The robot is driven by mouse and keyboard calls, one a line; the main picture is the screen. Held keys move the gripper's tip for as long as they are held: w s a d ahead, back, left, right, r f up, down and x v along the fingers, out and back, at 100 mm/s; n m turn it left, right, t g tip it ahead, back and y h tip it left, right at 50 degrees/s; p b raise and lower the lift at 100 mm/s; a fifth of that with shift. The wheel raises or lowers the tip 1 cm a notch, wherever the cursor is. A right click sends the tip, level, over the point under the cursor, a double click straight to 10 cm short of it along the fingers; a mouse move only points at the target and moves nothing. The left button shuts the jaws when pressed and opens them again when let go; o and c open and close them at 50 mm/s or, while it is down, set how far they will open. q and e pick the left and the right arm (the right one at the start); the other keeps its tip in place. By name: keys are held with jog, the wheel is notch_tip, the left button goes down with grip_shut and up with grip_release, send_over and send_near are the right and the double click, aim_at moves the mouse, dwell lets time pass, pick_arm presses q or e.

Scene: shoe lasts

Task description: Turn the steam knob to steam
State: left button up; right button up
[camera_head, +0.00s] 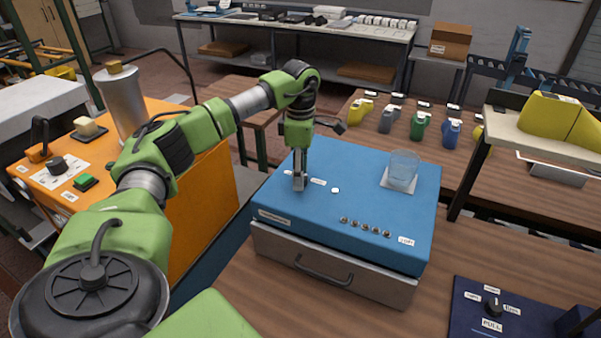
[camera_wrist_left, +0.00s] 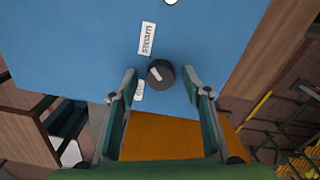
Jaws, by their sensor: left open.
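The steam knob (camera_wrist_left: 160,74) is a small dark round knob with a pale pointer mark on the blue top of the machine (camera_head: 345,180). In the left wrist view the mark slants to the upper left, on the side of the two labels. The "steam" label (camera_wrist_left: 147,38) is above left, the "off" label (camera_wrist_left: 139,91) below left. My left gripper (camera_head: 299,183) points down over the blue top; in the left wrist view its open fingers (camera_wrist_left: 160,76) stand on either side of the knob, with gaps visible. In the head view the gripper hides the knob. My right gripper is not in view.
A clear glass container (camera_head: 403,170) stands on the blue top, with several small buttons (camera_head: 365,227) along its front. A drawer (camera_head: 335,275) is below. An orange cabinet (camera_head: 205,220) stands left, a dark blue panel with a knob (camera_head: 493,303) at lower right.

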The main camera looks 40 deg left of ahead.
pick_arm(q)
notch_tip(320, 180, up, 12)
dwell(0.4)
jog(key=shift+f, duration=0.2)
